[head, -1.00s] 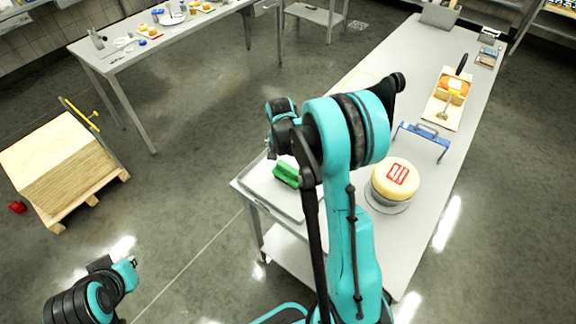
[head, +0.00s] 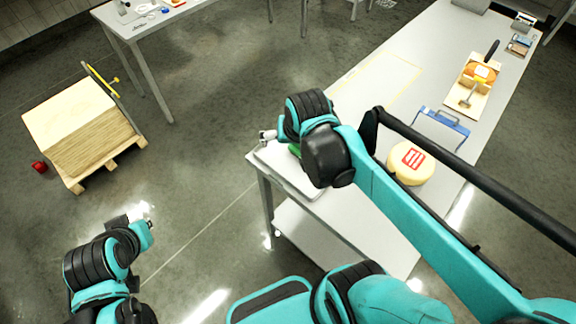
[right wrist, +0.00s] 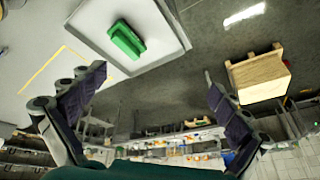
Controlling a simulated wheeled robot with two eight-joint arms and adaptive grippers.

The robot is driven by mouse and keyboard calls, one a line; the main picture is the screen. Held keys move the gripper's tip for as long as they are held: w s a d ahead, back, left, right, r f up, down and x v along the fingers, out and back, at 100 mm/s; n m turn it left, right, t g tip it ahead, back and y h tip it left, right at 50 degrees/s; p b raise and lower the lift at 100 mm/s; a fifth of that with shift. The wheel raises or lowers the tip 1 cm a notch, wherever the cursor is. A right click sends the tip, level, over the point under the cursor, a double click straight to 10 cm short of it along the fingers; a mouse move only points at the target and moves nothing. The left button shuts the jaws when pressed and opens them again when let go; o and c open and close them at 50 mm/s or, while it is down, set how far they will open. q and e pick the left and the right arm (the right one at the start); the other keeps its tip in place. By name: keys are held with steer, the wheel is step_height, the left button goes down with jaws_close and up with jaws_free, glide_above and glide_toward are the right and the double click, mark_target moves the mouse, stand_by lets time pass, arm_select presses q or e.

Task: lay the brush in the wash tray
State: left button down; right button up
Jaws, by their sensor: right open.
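The green brush (right wrist: 127,40) lies within the rim of the grey wash tray (right wrist: 166,40) in the right wrist view. In the head view the brush (head: 294,150) is mostly hidden behind my right wrist, and the tray (head: 284,174) sits at the table's near left corner. My right gripper (right wrist: 155,98) is open and empty, its fingers wide apart and clear of the brush. In the head view the right gripper (head: 268,136) shows small by the tray's far left edge. My left gripper (head: 143,228) is over the floor at lower left; its jaws are unclear.
A yellow outline (head: 392,82) marks clear tabletop. A wooden block on a pallet (head: 72,128) stands on the floor.

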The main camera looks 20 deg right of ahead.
steer(key=s+a+n+t, duration=0.2)
steer(key=s+a+n, duration=0.1)
steer(key=s, duration=0.3)
steer(key=shift+s+a+f+n+y, duration=0.15)
steer(key=shift+a+f+n+y, duration=0.2)
steer(key=shift+n, duration=0.45)
steer(key=shift+f, duration=0.1)
